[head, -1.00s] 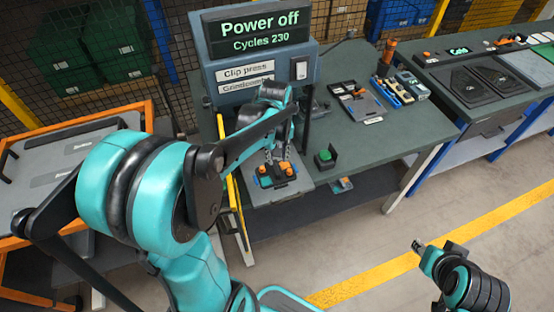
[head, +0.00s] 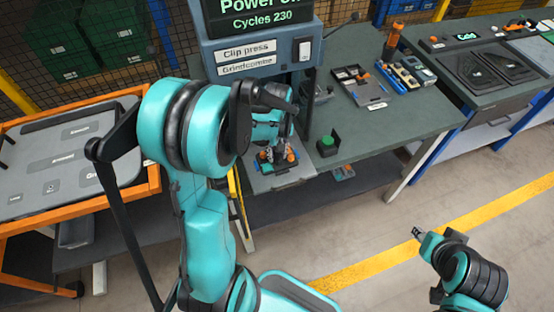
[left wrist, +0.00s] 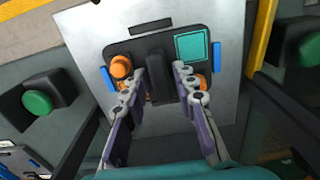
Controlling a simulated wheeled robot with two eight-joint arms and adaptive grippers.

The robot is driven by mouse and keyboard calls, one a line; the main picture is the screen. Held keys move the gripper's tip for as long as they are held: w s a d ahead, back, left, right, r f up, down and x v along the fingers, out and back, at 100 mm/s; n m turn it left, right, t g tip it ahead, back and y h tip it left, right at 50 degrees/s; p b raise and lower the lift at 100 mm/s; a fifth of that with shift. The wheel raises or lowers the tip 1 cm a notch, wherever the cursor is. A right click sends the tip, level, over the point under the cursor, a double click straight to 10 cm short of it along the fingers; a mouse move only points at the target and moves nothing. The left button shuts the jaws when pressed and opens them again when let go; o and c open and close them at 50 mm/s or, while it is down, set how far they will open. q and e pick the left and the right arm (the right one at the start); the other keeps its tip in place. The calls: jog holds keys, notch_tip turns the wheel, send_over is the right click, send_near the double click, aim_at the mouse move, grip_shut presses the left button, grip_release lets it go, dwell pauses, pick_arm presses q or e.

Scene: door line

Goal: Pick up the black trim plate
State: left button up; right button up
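The black trim plate (left wrist: 155,45) lies on a pale metal bed under the press. It has orange knobs, a teal square, blue side tabs and a raised black bar (left wrist: 157,80) in the middle. In the head view the plate (head: 281,168) is partly hidden by my left arm. My left gripper (left wrist: 158,78) is open right over the plate, with one finger on each side of the bar; contact is not clear. It also shows in the head view (head: 271,155). My right gripper (head: 418,233) hangs over the floor at lower right, away from the bench; its fingers are too small to judge.
The clip press (head: 255,60) stands close behind my left gripper. A green button (head: 327,142) on a black box is right of the bed. A yellow guard (left wrist: 262,38) flanks the bed. Trays of parts (head: 360,88) lie farther right. An orange-framed cart (head: 60,210) stands at left.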

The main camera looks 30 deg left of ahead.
pick_arm(q)
grip_shut()
jog(key=shift+r, duration=0.2)
